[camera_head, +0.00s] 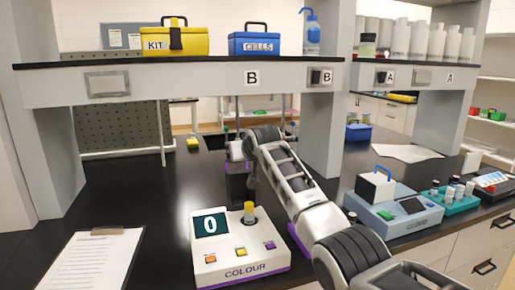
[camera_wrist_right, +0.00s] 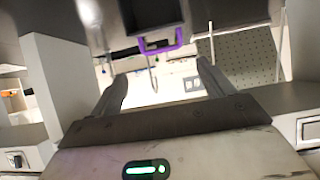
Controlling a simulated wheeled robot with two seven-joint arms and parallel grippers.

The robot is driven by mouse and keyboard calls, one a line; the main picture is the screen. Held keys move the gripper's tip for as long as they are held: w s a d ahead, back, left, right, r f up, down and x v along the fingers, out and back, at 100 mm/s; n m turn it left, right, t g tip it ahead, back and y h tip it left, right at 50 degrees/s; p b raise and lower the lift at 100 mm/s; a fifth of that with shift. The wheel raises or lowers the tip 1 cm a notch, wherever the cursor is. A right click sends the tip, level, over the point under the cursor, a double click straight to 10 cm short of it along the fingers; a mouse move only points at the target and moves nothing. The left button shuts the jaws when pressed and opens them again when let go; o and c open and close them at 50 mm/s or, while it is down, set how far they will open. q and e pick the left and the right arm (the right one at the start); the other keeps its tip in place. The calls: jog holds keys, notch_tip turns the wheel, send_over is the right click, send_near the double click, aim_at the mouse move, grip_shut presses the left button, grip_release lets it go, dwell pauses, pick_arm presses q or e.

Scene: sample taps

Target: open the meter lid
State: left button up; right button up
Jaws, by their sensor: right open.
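The colour meter (camera_head: 240,262) stands on the black bench, its display reading 0. A yellow-capped vial (camera_head: 249,212) stands in its well. Behind the vial a dark block with a purple handle, which looks like the meter lid (camera_head: 237,186), stands raised; the handle (camera_wrist_right: 160,47) shows in the right wrist view. My right gripper (camera_head: 238,150) is at the top of this block. In the right wrist view its fingers (camera_wrist_right: 162,78) are apart, with the handle beyond and between them. Whether they touch it cannot be told. My left gripper is not in view.
The cloud meter (camera_head: 400,213), with a blue-handled block, stands right of my arm, beside a teal vial rack (camera_head: 448,203). A clipboard (camera_head: 90,262) lies at left. Shelf B (camera_head: 190,82) crosses above the bench.

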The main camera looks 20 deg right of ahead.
pick_arm(q)
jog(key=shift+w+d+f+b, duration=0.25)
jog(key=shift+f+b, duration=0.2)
jog(key=shift+b, duration=0.85)
pick_arm(e)
jog(key=v, duration=1.4)
jog(key=shift+d, duration=0.1)
